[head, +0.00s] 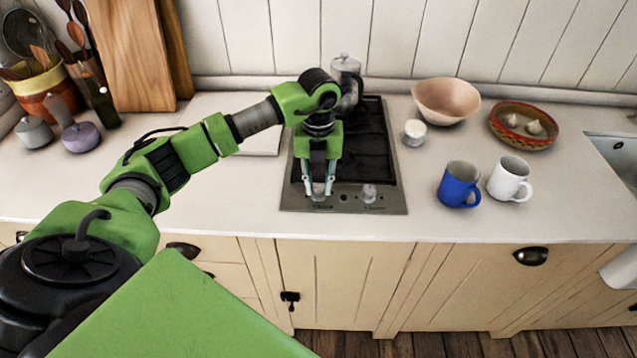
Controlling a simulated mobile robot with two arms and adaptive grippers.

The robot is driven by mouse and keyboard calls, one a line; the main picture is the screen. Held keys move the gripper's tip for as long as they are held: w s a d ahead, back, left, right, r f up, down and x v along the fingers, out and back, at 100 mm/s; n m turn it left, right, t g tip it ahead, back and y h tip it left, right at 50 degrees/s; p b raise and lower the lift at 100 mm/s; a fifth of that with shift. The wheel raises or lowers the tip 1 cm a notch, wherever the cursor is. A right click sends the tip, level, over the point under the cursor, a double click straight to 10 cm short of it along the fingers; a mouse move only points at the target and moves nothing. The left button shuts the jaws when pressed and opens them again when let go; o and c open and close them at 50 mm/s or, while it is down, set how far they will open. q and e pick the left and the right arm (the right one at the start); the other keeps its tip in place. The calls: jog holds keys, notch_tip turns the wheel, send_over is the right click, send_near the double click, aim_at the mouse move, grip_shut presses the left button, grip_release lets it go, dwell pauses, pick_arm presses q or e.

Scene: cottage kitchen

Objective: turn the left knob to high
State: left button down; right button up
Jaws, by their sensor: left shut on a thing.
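The left knob (318,197) is on the left of the front panel of the hob (388,201). My left gripper (318,190) reaches down over it, with one pale finger on each side, and is shut on it. The fingers hide part of the knob, and I cannot read its setting. The right knob (369,193) stands free on the same panel. My right gripper is not in view.
A metal pot (346,82) stands at the back of the hob. To the right are a small white jar (414,132), a pink bowl (446,100), a patterned bowl (523,125), a blue mug (459,186) and a white mug (510,179). The counter left of the hob is mostly clear.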

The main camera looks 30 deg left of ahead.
aim_at(318, 188)
pick_arm(q)
jog(key=c, duration=1.8)
grip_release()
jog(key=shift+r, duration=0.1)
notch_tip(318, 188, up, 12)
